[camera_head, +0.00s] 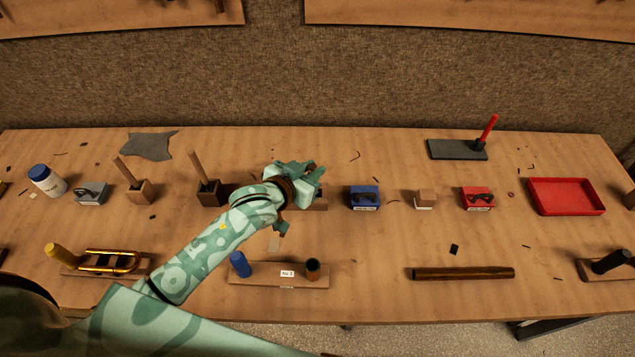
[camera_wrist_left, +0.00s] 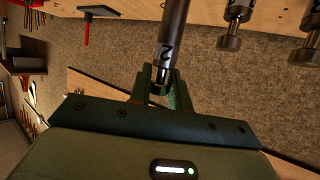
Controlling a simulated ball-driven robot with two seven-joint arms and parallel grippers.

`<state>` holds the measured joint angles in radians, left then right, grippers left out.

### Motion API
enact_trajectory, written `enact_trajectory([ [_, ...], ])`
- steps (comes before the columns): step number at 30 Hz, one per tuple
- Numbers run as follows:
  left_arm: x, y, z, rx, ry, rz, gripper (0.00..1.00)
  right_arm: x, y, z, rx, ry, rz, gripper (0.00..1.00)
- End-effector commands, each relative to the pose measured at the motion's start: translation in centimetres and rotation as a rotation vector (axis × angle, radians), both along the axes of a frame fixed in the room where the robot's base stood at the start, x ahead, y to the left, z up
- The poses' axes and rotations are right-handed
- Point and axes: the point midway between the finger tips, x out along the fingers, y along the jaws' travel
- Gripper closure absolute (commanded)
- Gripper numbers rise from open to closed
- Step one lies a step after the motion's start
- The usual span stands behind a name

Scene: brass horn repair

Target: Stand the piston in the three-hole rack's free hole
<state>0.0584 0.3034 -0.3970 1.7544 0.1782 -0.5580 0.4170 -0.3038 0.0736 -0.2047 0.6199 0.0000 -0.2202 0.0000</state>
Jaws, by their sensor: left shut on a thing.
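The piston (camera_wrist_left: 171,38) is a dark grey cylinder marked "2". In the left wrist view my left gripper (camera_wrist_left: 160,85) is shut on its narrow end, and its far end runs out of frame at the top. In the head view my left gripper (camera_head: 312,173) is over the middle of the bench and hides the piston. A wooden block (camera_head: 320,204), possibly the rack, shows partly behind it. Two more grey pistons (camera_wrist_left: 235,25) (camera_wrist_left: 308,50) stand beside the held one in the wrist view. The rack's holes are hidden. My right gripper is out of view.
Left of my gripper stand a dark block (camera_head: 211,196) and a wooden block (camera_head: 139,192) with sticks. A labelled board (camera_head: 262,279) lies in front. A blue box (camera_head: 364,199), red box (camera_head: 477,200) and red tray (camera_head: 566,211) are right.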

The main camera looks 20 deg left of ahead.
Motion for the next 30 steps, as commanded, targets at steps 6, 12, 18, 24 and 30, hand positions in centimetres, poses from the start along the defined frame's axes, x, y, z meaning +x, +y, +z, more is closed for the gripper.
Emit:
enact_trajectory([
  [6, 1.9, -0.3, -2.3, 0.001, -0.002, 0.001, 1.00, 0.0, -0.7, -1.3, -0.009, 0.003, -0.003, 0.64],
  [12, 2.4, -0.4, -4.7, 0.001, 0.002, 0.000, 1.00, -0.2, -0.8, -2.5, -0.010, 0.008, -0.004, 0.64],
  [18, 2.4, -0.4, -6.0, 0.000, -0.003, -0.001, 1.00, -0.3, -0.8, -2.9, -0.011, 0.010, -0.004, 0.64],
  [24, 2.4, -0.4, -6.0, 0.000, -0.002, -0.001, 1.00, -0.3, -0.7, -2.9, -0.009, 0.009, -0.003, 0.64],
  [30, 2.4, -0.4, -6.1, 0.000, -0.002, 0.000, 0.59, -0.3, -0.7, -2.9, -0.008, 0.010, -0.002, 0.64],
])
